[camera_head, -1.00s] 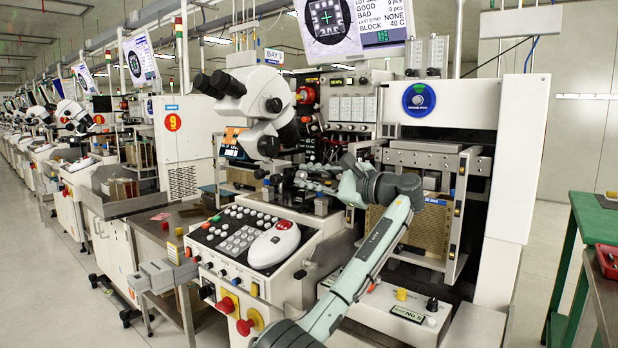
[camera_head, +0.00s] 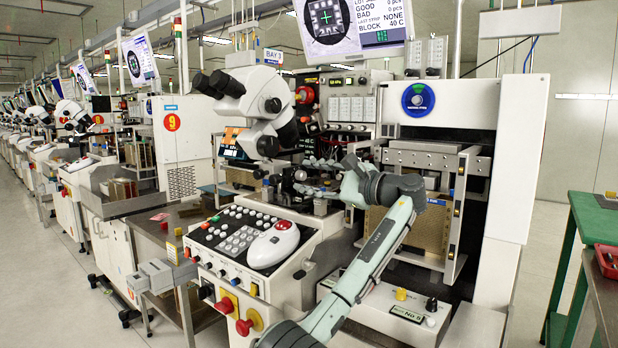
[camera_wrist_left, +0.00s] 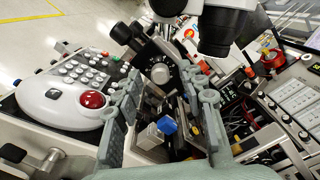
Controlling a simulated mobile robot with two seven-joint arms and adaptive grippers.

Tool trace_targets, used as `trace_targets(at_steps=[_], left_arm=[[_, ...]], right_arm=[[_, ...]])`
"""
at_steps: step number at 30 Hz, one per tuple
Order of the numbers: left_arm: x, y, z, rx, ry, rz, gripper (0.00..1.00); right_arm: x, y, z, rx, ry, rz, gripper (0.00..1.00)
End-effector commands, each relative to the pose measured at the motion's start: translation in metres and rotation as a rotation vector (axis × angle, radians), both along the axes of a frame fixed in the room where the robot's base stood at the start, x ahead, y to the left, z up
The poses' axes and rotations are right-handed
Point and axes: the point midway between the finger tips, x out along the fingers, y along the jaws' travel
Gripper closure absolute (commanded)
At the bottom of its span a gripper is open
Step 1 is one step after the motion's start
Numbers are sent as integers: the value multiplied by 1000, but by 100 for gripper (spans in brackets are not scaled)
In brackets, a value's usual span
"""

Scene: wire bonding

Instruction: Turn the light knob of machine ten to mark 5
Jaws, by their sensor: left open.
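The near machine (camera_head: 395,285) fills the middle of the head view; I see no number ten on it. A round grey dial with a small knob (camera_wrist_left: 160,73) shows in the left wrist view, near the microscope, and looks like the light knob. Its marks and setting are too small to read. My left gripper (camera_head: 312,177) reaches in over the machine's work area below the microscope. In the left wrist view its two ribbed fingers (camera_wrist_left: 162,82) are spread apart, with the dial in view beyond and between their tips. I see no contact. My right gripper is out of view.
The microscope (camera_head: 250,105) hangs close above the work area. The keypad console with a white trackball mouse (camera_head: 273,245) lies in front. A blue-topped part (camera_wrist_left: 167,125) shows between the fingers. Machine nine (camera_head: 172,123) stands to the left, a green-framed table (camera_head: 590,215) at right.

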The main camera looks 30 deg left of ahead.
Motion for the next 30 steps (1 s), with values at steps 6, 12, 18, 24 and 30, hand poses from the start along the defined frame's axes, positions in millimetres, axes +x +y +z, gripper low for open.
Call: trace_targets(at_steps=[6,12,18,24,30], left_arm=[[-2,-42,0,-1,-1,-5,60],[-6,-83,0,-1,1,-4,60],[-8,-108,1,0,-1,-2,60],[-9,-114,1,0,0,-2,60],[-9,-114,1,0,-1,-2,60]], right_arm=[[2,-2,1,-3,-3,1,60],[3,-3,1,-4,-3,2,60],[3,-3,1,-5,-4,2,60],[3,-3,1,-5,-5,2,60],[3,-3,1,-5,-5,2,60]])
